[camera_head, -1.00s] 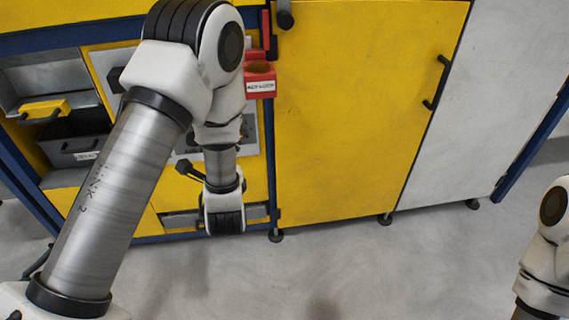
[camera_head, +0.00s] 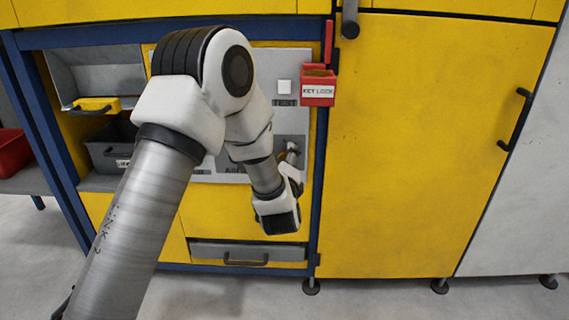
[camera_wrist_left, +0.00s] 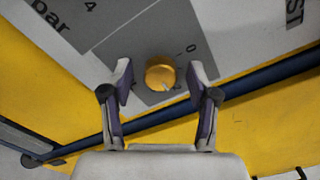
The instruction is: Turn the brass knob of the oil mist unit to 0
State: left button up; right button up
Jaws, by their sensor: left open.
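The brass knob (camera_wrist_left: 160,72) sits on a dark grey plate in the left wrist view. A "0" is printed up and to the right of it. A small pale mark shows on its lower right edge. My left gripper (camera_wrist_left: 159,82) is open, with one finger on each side of the knob and a gap on both sides in the picture. I cannot tell how far the fingertips are from the panel. In the head view my left gripper (camera_head: 291,152) is small and partly hidden by my wrist in front of the grey panel (camera_head: 290,118). My right gripper is not in view.
A red key lock box (camera_head: 318,88) is mounted right of the panel. A drawer (camera_head: 247,253) is below. A dark bin (camera_head: 112,145) stands in an open bay at left. A yellow door (camera_head: 420,150) with a black handle is at right. A blue bar (camera_wrist_left: 255,78) crosses near the fingers.

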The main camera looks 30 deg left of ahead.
pick_arm(q)
grip_shut()
jog(key=shift+r+n+p, duration=0.25)
jog(key=shift+n+p, duration=0.55)
jog(key=shift+p, duration=0.35)
jog(key=n+p, duration=0.5)
jog(key=n, duration=0.1)
jog(key=n+p, duration=0.5)
jog(key=n, duration=0.5)
jog(key=shift+f, duration=0.2)
jog(key=shift+n, duration=0.3)
